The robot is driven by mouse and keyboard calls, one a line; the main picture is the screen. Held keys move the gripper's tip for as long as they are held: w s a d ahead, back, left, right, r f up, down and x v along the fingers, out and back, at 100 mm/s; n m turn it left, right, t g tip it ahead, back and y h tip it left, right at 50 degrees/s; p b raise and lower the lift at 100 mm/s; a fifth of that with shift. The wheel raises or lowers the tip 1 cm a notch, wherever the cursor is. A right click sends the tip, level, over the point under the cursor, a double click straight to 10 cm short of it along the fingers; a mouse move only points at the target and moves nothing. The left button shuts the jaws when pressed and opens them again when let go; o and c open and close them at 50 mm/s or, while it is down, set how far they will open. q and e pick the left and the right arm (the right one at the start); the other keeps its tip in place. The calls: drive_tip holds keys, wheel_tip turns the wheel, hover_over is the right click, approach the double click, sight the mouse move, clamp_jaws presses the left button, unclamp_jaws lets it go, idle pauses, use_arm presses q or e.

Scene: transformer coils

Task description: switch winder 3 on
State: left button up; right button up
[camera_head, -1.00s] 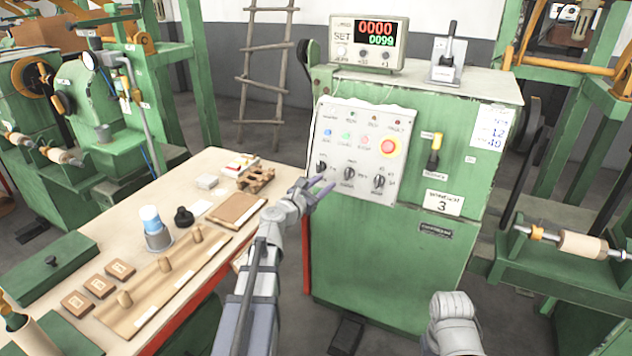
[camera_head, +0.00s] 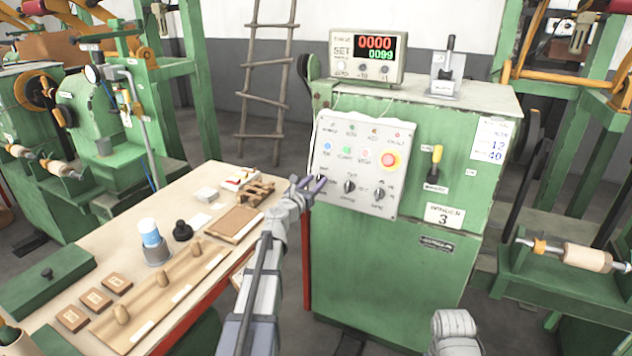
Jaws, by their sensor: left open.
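Winder 3 is the green cabinet (camera_head: 400,255) with a plate (camera_head: 444,215) reading 3. The middle knob (camera_head: 350,186) and right knob (camera_head: 378,193) show clearly. My left gripper (camera_head: 314,184) is open at the panel's lower left, over the left knob, which its fingers mostly hide. I cannot tell whether they touch it. A yellow-handled lever (camera_head: 436,158) is right of the panel.
A counter (camera_head: 375,42) on top shows 0000 and 0099, beside a black-handled lever (camera_head: 448,62). A workbench (camera_head: 180,200) with a wooden strip, small blocks and a cup stands left. Other green machines stand at both sides. Floor shows between bench and back wall.

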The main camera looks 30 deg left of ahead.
use_arm(q)
drive_tip(key=shift+w, duration=0.4)
clamp_jaws()
idle(0.4)
